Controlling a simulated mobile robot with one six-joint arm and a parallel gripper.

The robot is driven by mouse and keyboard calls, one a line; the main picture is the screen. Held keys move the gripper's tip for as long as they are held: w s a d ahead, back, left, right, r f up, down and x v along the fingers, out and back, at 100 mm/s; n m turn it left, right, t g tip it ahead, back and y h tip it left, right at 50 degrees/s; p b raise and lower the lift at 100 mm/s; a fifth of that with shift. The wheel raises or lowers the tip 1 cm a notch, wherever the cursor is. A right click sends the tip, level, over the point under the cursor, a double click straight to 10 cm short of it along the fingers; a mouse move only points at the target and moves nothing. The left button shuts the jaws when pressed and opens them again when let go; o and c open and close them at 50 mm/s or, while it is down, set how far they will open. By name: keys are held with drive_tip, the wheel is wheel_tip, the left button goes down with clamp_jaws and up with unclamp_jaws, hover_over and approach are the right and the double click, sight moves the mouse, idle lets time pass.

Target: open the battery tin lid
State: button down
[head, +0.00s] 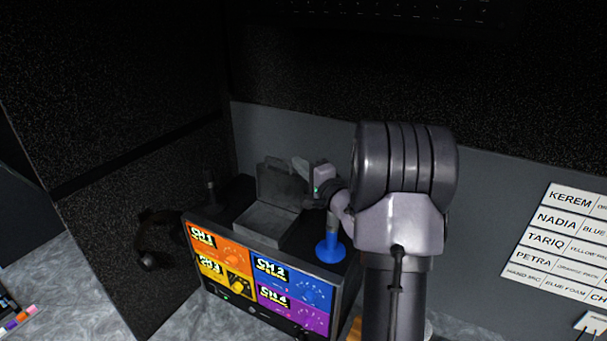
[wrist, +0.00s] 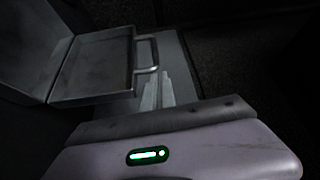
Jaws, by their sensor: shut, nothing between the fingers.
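The battery tin (head: 262,222) is a grey metal box on top of the unit behind the screen. Its lid (head: 278,185) stands raised at the back of the tin, so the tin is open. In the wrist view, a shallow rimmed grey panel that looks like the lid (wrist: 95,65) has a bar handle (wrist: 150,55) on its edge. My gripper (head: 302,167) is at the upper right of the raised lid. In the wrist view its fingertips (wrist: 157,82) are together, close to the handle, with nothing between them. I cannot tell whether they touch the lid.
A screen (head: 258,280) with four coloured panels stands in front of the tin. A blue-based stand (head: 330,247) is right of the tin, below my wrist. A dark headset-like object (head: 155,240) is at left. Name labels (head: 565,240) hang on the right wall.

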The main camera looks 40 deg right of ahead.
drive_tip(key=shift+r, duration=0.1)
drive_tip(key=shift+r, duration=0.25)
wheel_tip(320, 180, up, 3)
drive_tip(key=shift+w+d+r, duration=0.1)
drive_tip(key=shift+r, duration=0.1)
drive_tip(key=s+a+b, duration=0.1)
drive_tip(key=s+a, duration=0.7)
drive_tip(key=s, duration=0.6)
drive_tip(key=shift+a+r+b, duration=0.15)
drive_tip(key=shift+r+b, duration=0.25)
drive_tip(key=shift+r, duration=0.05)
